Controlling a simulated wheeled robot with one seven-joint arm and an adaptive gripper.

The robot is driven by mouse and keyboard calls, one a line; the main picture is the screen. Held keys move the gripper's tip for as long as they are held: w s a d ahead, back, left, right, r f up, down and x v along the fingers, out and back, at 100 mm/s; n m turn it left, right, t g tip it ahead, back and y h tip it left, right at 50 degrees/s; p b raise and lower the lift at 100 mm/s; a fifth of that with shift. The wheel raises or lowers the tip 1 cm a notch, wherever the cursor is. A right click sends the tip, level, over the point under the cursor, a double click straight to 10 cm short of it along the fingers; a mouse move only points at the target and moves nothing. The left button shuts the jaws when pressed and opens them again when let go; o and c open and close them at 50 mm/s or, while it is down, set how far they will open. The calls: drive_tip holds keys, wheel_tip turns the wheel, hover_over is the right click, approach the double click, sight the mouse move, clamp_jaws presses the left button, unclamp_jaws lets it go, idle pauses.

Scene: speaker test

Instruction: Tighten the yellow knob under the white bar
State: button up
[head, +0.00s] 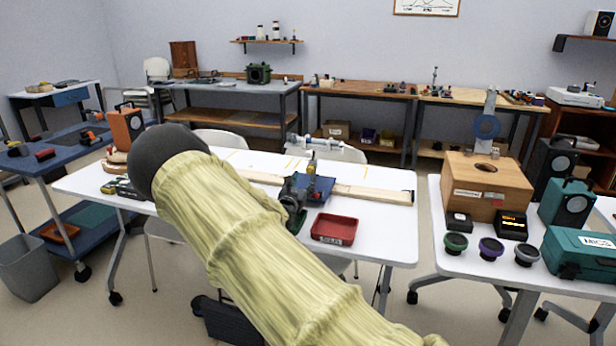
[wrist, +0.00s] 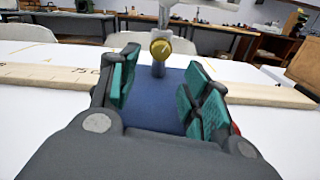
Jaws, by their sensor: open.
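A small yellow knob (wrist: 161,48) shows in the wrist view on an upright post, just below a pale white bar (wrist: 205,27). In the head view the knob (head: 311,161) is tiny and the white bar (head: 328,147) runs above it over the white table. My gripper (wrist: 162,66) is open with teal pads on both sides; the knob appears between and beyond the fingertips, with nothing held. In the head view my gripper (head: 296,193) is dark and partly hidden by my arm. Contact with the knob cannot be told.
A blue surface (wrist: 158,95) lies below the knob. A marked wooden beam (wrist: 45,74) runs along the table on both sides of it. A red tray (head: 334,229) sits at front right. The white table (head: 385,235) is clear around the tray.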

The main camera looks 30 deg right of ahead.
sight(309, 173)
drive_tip(key=shift+x, duration=3.25)
drive_tip(key=shift+c, duration=0.5)
drive_tip(key=c, duration=0.9)
